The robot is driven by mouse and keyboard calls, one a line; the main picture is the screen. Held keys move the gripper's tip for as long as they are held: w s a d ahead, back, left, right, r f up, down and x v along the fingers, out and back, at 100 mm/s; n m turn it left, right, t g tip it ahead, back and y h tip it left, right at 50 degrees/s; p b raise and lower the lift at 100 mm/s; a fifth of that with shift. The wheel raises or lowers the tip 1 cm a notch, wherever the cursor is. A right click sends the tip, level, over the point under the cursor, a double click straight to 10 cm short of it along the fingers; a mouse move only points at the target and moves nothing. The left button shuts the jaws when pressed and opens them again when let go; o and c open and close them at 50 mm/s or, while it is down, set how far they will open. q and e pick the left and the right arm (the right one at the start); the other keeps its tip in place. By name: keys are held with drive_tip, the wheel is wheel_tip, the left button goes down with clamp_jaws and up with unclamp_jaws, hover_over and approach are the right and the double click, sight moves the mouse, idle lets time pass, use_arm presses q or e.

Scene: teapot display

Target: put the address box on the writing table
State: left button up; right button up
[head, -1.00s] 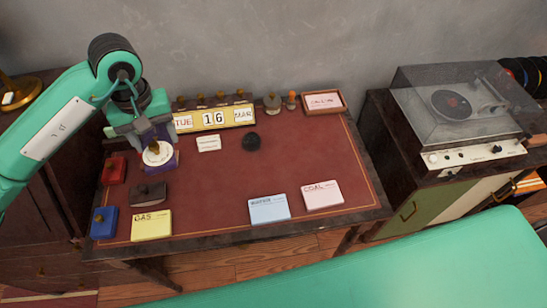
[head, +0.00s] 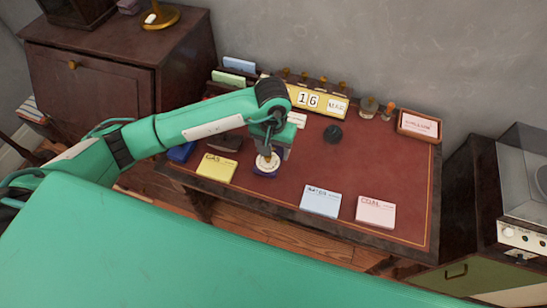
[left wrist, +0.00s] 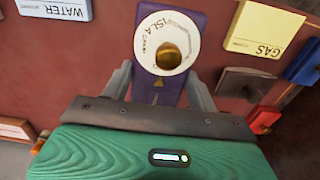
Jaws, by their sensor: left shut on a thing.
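The address box looks like the purple box with a round white lettered dial (head: 266,163) and a brass knob. In the left wrist view, the box (left wrist: 168,92) sits between the fingers, and its dial reads ISLA. My left gripper (head: 272,148) is shut on it, coming from behind in the head view. The box appears over the front left part of the red-topped writing table (head: 380,165); whether it touches the top I cannot tell. The fingers hide part of its sides. My right gripper is not in view.
A yellow GAS card (head: 217,167) is left of the box, with a dark blotter (head: 228,142) and blue box (head: 181,152) beyond. WATER (head: 320,201) and COAL (head: 375,211) cards lie right. A calendar (head: 318,101) stands behind. The table's middle is mostly clear.

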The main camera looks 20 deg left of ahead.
sight(273, 161)
use_arm(q)
wheel_tip(273, 161, down, 2)
drive_tip(key=shift+f, duration=0.15)
wheel_tip(273, 161, down, 4)
drive_tip(key=shift+f+p, duration=0.25)
drive_tip(key=shift+p, duration=0.25)
drive_tip(key=shift+f, duration=0.1)
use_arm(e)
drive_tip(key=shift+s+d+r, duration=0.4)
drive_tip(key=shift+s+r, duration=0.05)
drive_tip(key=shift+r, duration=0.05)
use_arm(q)
drive_tip(key=shift+f, duration=0.15)
drive_tip(key=o, duration=1)
drive_tip(key=shift+o, duration=0.2)
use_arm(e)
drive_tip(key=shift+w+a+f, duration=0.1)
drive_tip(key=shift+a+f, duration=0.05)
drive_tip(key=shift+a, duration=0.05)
